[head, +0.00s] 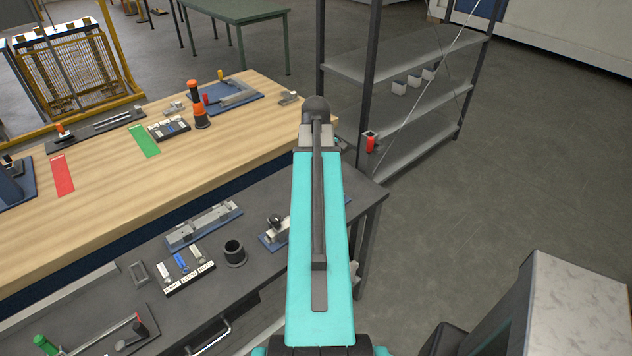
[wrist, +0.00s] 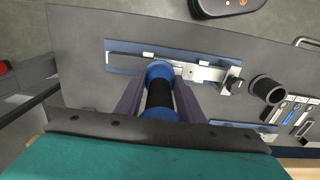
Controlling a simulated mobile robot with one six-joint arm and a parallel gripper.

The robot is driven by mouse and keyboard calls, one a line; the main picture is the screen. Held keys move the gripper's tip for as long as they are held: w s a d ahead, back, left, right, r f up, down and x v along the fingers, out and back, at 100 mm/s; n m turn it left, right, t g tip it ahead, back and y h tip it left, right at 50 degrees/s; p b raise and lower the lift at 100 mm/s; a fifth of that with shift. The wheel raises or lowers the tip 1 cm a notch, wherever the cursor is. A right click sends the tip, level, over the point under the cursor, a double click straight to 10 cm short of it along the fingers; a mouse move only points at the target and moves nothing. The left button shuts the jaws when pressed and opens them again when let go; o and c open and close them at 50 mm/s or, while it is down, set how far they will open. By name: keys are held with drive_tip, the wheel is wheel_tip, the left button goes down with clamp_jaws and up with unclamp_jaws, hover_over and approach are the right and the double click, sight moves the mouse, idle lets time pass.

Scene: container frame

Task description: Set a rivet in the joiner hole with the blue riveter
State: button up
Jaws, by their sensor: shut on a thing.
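My gripper (wrist: 160,98) is shut on the blue riveter (wrist: 160,73), a blue cylinder with a black middle band. Its two dark fingers press on either side of it. In the wrist view the riveter is over a metal rail fixture on a blue plate (wrist: 120,64), with a clamp (wrist: 232,78) at its right end. The riveter hides part of the rail, and I cannot make out the joiner hole or whether the tip touches. In the head view my turquoise arm hides gripper and riveter; part of the fixture (head: 275,229) shows left of the arm.
A black cup (head: 234,253) and a labelled tray (head: 190,280) stand left of the fixture on the grey bench (head: 120,268). Another blue-plated rail fixture (head: 203,226) lies behind them. An orange-and-black tool (head: 200,105) stands on the wooden bench. Metal shelving (head: 410,60) rises behind.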

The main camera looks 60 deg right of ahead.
drive_tip(key=shift+r+p, duration=2.45)
drive_tip(key=shift+r, duration=1.3)
drive_tip(key=shift+s, duration=0.1)
